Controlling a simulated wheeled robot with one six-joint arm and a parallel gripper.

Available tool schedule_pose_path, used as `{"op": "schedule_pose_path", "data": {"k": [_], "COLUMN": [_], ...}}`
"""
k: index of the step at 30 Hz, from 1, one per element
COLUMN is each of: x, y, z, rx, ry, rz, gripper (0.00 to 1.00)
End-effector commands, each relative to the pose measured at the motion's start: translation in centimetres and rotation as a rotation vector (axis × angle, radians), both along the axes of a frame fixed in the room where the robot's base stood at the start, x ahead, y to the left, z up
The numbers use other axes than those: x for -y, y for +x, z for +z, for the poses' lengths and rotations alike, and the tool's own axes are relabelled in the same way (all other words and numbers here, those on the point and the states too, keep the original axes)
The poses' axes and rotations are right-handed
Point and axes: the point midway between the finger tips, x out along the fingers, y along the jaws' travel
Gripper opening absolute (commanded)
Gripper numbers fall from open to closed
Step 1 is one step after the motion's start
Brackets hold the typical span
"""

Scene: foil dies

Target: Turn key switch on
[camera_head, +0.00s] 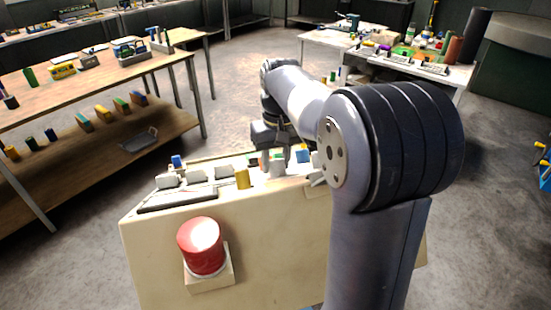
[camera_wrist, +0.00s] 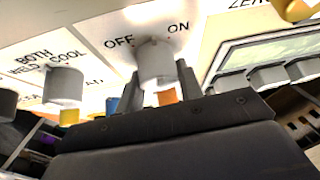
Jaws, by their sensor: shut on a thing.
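The key switch (camera_wrist: 157,60) is a pale grey knob on a white panel, between the printed words OFF and ON in the wrist view. My gripper (camera_wrist: 158,82) is shut on it, one dark finger on each side. In the head view my gripper (camera_head: 272,158) reaches down to the top of the beige console (camera_head: 155,265); the arm and wrist hide much of that spot, and I cannot pick out the switch there.
Another pale knob (camera_wrist: 63,87), under BOTH, WELD and COOL, stands left of the switch. A framed panel (camera_wrist: 265,52) lies to the right. A large red button (camera_head: 201,246) is on the console front. A wooden workbench (camera_head: 95,85) stands at left, with open floor between.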

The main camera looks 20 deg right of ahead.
Motion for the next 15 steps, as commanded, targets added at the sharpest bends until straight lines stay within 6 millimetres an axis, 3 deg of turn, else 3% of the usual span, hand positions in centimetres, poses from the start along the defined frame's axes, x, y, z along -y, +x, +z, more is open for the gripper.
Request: {"op": "schedule_pose_path", "data": {"k": [15], "x": [-0.02], "y": [0.05], "z": [0.18], "rx": [0.004], "ry": [-0.231], "rz": [-0.324], "gripper": [0.12]}}
